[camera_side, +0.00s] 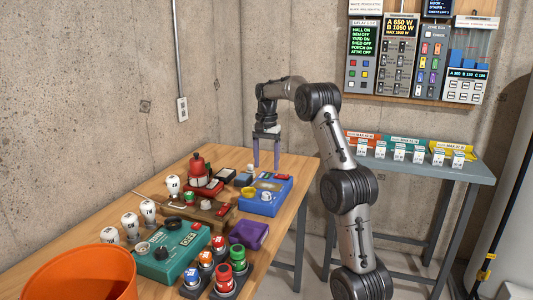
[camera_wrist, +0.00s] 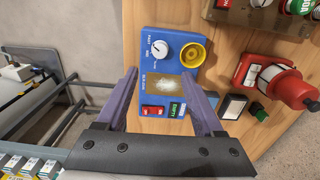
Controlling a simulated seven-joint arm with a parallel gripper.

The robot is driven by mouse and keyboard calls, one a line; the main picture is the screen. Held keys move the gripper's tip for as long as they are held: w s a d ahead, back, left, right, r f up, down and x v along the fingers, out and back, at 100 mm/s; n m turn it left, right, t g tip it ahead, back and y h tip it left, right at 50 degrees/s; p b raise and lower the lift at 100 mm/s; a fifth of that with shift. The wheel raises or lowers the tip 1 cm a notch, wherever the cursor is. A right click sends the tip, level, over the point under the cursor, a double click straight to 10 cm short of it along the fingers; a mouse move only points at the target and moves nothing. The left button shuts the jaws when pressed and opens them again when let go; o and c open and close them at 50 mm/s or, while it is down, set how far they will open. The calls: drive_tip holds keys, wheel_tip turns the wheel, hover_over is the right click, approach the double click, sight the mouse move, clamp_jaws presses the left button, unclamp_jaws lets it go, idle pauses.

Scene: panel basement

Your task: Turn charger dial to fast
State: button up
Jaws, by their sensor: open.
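The charger appears to be the blue box (camera_side: 283,187) on the wooden table, also in the wrist view (camera_wrist: 183,38). A white round dial (camera_wrist: 159,49) sits on its top face, beside a yellow cup-like ring (camera_wrist: 193,55). The dial also shows in the side view (camera_side: 266,197). Small print surrounds the dial, too small to read surely, and I cannot tell its setting. My gripper (camera_side: 266,166) is open and empty, pointing down above the far end of the box. In the wrist view my gripper (camera_wrist: 160,74) has its fingers apart, with the dial beyond the tips.
A red lantern-like object (camera_side: 197,172) stands left of the box. A green box (camera_side: 172,249), a purple item (camera_side: 249,233), several white bulbs and an orange bucket (camera_side: 80,275) are nearer. A grey side table (camera_side: 470,172) stands right; a switch panel hangs behind.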

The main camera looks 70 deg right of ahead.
wheel_tip(320, 180, up, 3)
drive_tip(key=shift+r, duration=0.15)
idle(0.4)
